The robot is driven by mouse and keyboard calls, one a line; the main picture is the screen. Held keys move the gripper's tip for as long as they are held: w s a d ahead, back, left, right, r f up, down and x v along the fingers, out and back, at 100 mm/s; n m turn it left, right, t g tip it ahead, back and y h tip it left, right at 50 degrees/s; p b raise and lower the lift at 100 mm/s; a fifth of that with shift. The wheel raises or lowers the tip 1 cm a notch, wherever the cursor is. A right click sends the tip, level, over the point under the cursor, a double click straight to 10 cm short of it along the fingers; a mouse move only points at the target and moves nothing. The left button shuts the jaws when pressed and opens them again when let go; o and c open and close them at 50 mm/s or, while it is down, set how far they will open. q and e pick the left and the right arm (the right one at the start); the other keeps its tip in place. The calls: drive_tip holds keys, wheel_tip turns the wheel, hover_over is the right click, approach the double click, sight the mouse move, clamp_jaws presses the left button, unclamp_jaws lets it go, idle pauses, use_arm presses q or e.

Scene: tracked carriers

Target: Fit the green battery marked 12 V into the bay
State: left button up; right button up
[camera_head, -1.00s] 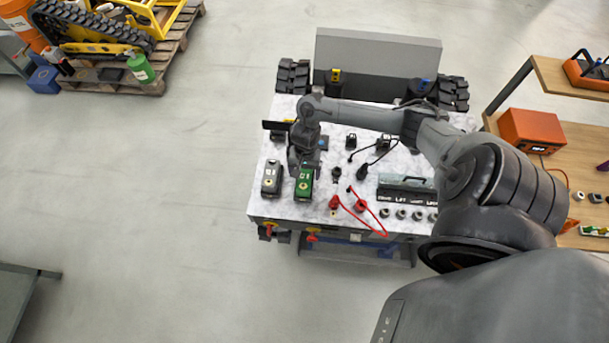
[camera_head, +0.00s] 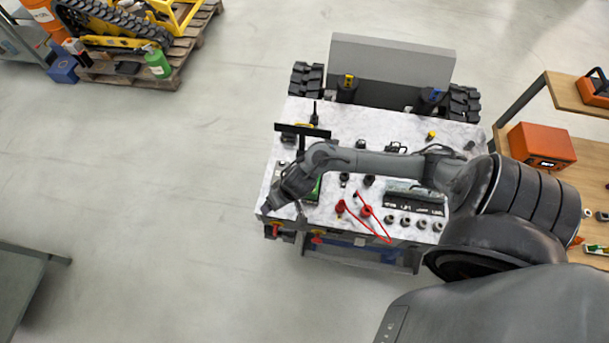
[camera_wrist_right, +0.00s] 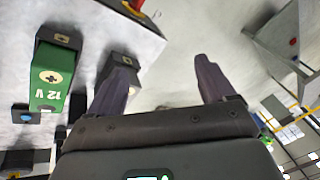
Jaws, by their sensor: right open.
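I cannot make out the bay. My left gripper is not in view.
Open floor (camera_head: 150,210) lies to the left.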

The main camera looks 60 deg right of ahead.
drive_tip(key=s+a+r+n+t, duration=0.2)
drive_tip(key=a+r+n, duration=0.2)
drive_tip(key=a+r, duration=0.15)
drive_tip(key=s+d+r+n+g+h, duration=0.1)
drive_tip(key=s+r+n+g, duration=0.1)
drive_tip(key=s+r, duration=0.4)
drive_tip(key=s, duration=0.4)
drive_tip(key=shift+s+n+h, duration=0.15)
drive_tip(key=shift+n+h, duration=0.15)
drive_tip(key=shift+n, duration=0.1)
